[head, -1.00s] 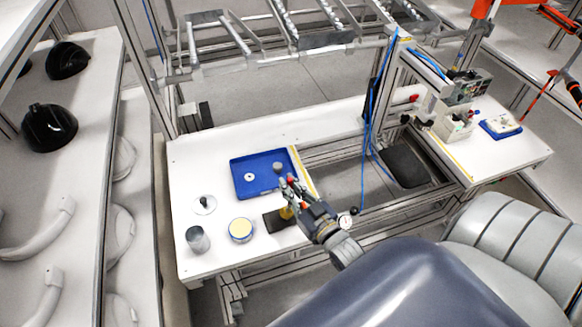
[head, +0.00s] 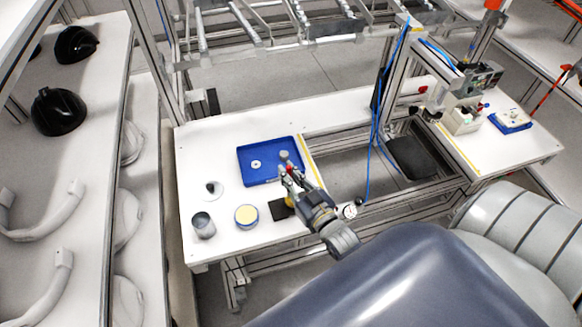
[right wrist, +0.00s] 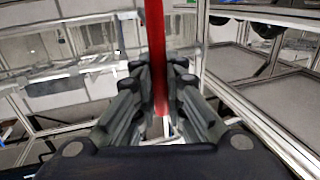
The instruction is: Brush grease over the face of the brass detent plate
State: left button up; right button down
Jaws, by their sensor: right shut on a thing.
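My right gripper (head: 287,172) is shut on a red handle (right wrist: 157,60), likely the brush. In the right wrist view the handle stands upright between the fingers; its far end is hidden. In the head view the gripper is by the lower right edge of the blue tray. A small yellow part (head: 290,201), perhaps the brass detent plate, shows beside the gripper at a dark mat (head: 280,210). It is mostly hidden, and I cannot tell whether anything touches it. A round tin with a pale yellow top (head: 246,214), perhaps the grease, stands left of the mat. My left gripper is not in view.
The blue tray (head: 243,174) holds a pale ring (head: 256,164) and a small grey disc (head: 284,155). A grey cup (head: 203,226) and a white disc with a dark knob (head: 210,187) are at the left. A dial gauge (head: 349,211) is right of the gripper.

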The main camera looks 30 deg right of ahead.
jog(key=shift+s+a, duration=0.2)
jog(key=shift+a, duration=0.25)
jog(key=shift+s+a+p, duration=0.1)
jog(key=shift+s+p, duration=0.1)
jog(key=shift+p, duration=0.15)
jog(key=shift+s+a, duration=0.1)
jog(key=shift+s, duration=0.15)
jog(key=shift+s+p, duration=0.2)
jog(key=shift+p, duration=0.1)
jog(key=shift+s+d, duration=0.2)
jog(key=shift+s, duration=0.1)
jog(key=shift+s+d, duration=0.15)
jog(key=shift+d, duration=0.05)
jog(key=shift+s+d, duration=0.1)
jog(key=shift+d, duration=0.15)
